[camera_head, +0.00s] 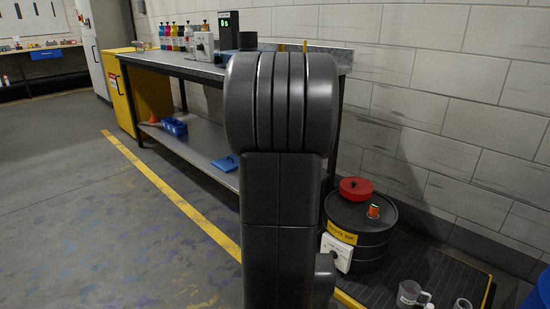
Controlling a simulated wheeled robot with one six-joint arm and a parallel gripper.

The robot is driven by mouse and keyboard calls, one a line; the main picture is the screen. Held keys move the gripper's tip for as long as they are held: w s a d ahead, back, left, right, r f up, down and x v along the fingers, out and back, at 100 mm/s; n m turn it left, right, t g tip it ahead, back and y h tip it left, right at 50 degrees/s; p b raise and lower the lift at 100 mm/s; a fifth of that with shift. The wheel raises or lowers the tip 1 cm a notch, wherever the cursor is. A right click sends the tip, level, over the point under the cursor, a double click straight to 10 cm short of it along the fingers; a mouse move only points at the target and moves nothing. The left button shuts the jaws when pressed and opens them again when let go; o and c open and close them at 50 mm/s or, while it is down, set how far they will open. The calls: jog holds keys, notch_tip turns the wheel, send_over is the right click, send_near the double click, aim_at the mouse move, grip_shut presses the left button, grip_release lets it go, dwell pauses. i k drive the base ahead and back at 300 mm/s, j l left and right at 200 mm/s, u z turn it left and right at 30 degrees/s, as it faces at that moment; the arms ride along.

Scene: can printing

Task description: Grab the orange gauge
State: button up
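I cannot make out a thing that is clearly the orange gauge. An orange item (151,119) lies on the lower shelf of the workbench at the left. A thin yellow-orange upright piece (305,46) shows at the back of the bench top, just above my arm. My dark arm fills the middle of the view and hides part of the bench. My gripper is not in view.
The workbench (185,64) holds several coloured bottles (180,38) and a box with a green display (228,30). A blue bin (174,127) and blue item (225,163) are on its shelf. A red lid (356,187) lies on the drum. Floor at left is clear.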

aim_at(374, 209)
jog(key=i+z, duration=0.3)
jog(key=i, duration=0.5)
jog(key=i+j+z, duration=0.15)
jog(key=i+z, duration=0.2)
jog(key=i, duration=0.45)
